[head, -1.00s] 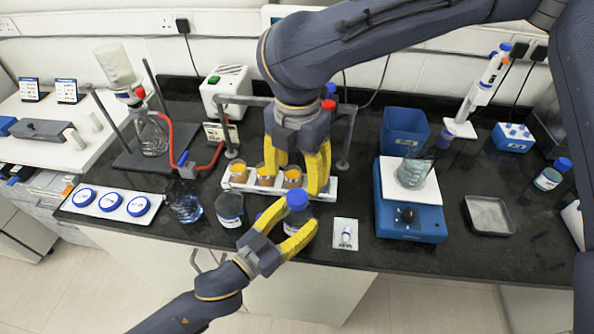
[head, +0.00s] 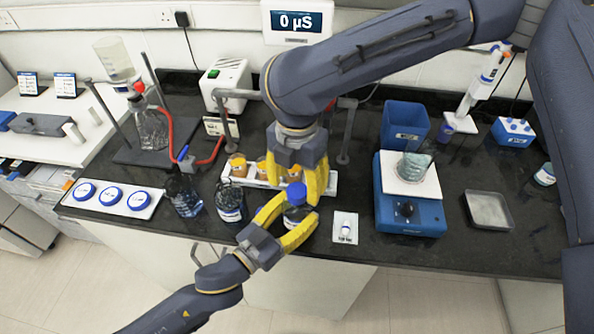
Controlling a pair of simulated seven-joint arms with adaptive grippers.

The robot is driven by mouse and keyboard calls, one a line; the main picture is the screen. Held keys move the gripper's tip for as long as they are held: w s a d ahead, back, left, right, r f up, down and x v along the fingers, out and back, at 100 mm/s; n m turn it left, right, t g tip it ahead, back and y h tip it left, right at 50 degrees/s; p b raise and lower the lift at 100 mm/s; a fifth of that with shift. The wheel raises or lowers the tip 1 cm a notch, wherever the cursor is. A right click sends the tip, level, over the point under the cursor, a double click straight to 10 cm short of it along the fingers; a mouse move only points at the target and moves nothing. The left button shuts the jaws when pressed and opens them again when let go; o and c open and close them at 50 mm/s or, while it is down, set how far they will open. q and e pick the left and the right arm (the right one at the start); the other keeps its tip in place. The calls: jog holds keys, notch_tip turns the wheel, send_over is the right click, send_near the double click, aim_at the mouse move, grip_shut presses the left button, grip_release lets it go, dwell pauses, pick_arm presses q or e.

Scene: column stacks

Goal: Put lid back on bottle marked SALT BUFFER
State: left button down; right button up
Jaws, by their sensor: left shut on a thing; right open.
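A dark glass bottle (head: 297,215) with a white label stands near the front bench edge. Its label is too small to read. A blue lid (head: 295,193) shows at the top of this bottle; I cannot tell whether it is seated. My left gripper (head: 298,211) is shut on the bottle, its yellow fingers on either side of the body. My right gripper (head: 294,184) is open and points down just above and behind the lid, one finger close beside it. Two more dark bottles, the left one (head: 184,196) and the middle one (head: 229,201), stand left without visible lids.
A white tray (head: 68,202) with three blue ringed discs lies at left. A rack (head: 333,184) of orange-topped jars is behind my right gripper. A small white card (head: 345,228) with a vial and a blue stirrer (head: 410,213) with a beaker stand to the right.

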jog(key=shift+f, duration=1.5)
jog(key=c, duration=1.3)
grip_shut()
jog(key=o, duration=1.3)
grip_release()
jog(key=shift+r, duration=0.15)
notch_tip(320, 180, up, 12)
jog(key=shift+f, duration=0.1)
